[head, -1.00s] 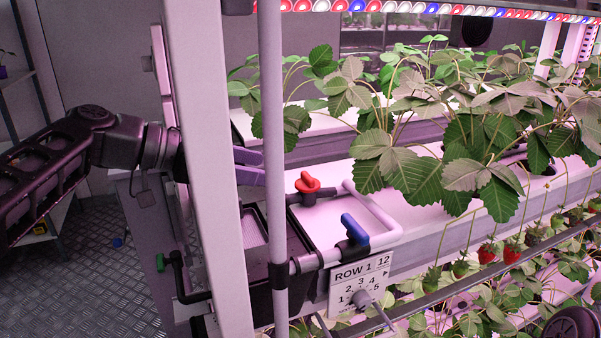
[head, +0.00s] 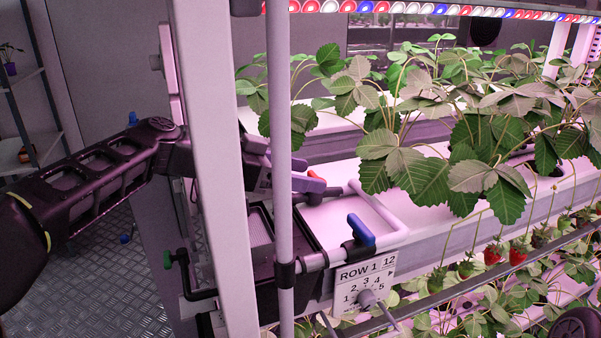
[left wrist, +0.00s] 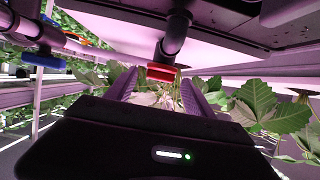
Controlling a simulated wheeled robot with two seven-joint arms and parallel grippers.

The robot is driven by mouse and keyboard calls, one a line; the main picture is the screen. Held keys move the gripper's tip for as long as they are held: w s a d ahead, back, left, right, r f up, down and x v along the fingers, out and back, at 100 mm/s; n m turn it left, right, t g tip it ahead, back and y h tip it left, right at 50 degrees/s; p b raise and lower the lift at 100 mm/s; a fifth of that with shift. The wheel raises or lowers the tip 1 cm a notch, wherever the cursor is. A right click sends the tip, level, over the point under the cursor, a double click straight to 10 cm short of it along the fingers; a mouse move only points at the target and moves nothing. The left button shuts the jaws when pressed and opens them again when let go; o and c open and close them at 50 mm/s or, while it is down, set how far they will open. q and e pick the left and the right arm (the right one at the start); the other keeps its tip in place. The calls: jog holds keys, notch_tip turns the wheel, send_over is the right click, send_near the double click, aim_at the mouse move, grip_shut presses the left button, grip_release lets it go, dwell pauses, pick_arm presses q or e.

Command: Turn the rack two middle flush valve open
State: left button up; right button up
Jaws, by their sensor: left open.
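A red valve handle (head: 315,174) sits on the black pipework at the end of the white trough. In the head view it is mostly hidden by my left gripper (head: 309,174), whose purple fingers are at it. In the left wrist view, the red handle (left wrist: 161,73) lies crosswise below a black pipe, between the tips of my open left gripper (left wrist: 160,84). I cannot tell whether the fingers touch it. A blue valve handle (head: 361,230) stands on the white pipe nearer the front. My right gripper is not in view.
A white post (head: 208,150) and a thin grey pipe (head: 281,130) stand in front of my left arm and gripper. A black tank (head: 310,239) and a ROW 1 sign (head: 365,277) are below. Strawberry plants (head: 470,130) fill the right side.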

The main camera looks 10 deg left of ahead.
pick_arm(q)
grip_shut()
jog(key=shift+s+d+f+n+t+y+b, duration=0.15)
jog(key=shift+n+t+y+b, duration=0.35)
jog(key=shift+b, duration=0.6)
jog(key=shift+s+n+t+y+b, duration=0.15)
jog(key=shift+n+t+y+b, duration=0.35)
jog(key=shift+n+t, duration=0.2)
jog(key=shift+d+n, duration=0.1)
jog(key=shift+n, duration=0.2)
jog(key=shift+s+d+r+n+t+y+p, duration=0.1)
jog(key=shift+r+n+t+y+p, duration=0.15)
jog(key=shift+n+t+y, duration=0.15)
jog(key=shift+s+r+n+t+y+p, duration=0.1)
jog(key=shift+n+t+y+p, duration=0.2)
jog(key=shift+y, duration=0.2)
jog(key=shift+d+n+y+p, duration=0.1)
jog(key=shift+n+y+p, duration=0.4)
jog(key=shift+p, duration=0.1)
jog(key=shift+f+n+t+p, duration=0.15)
jog(key=shift+n+t+p, duration=0.15)
jog(key=shift+t, duration=0.1)
